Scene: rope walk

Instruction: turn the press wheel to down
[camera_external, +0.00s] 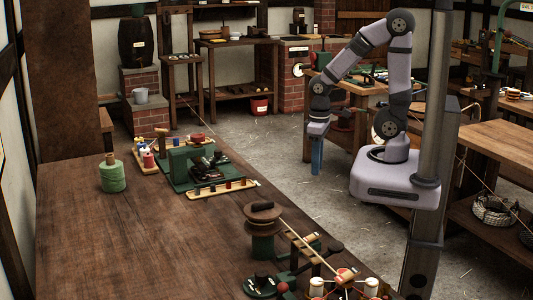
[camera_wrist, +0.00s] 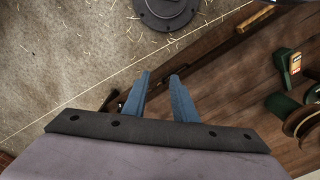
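I cannot make out for certain which thing is the press wheel. A dark green machine (camera_external: 190,163) with dark metal parts stands on the long wooden bench; its details are too small to tell a wheel. My gripper (camera_external: 317,172) points down with blue fingers over the floor, to the right of the bench and apart from everything on it. In the wrist view my gripper (camera_wrist: 160,76) has its two blue fingers apart with nothing between them. The bench edge and floor show beyond the fingers.
The long bench (camera_external: 110,235) also holds a green spool (camera_external: 112,177), a brown reel (camera_external: 263,218) on a green stand, and a front cluster with white spools (camera_external: 317,288). Green parts (camera_wrist: 288,65) show at right in the wrist view. The bench's left front is clear.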

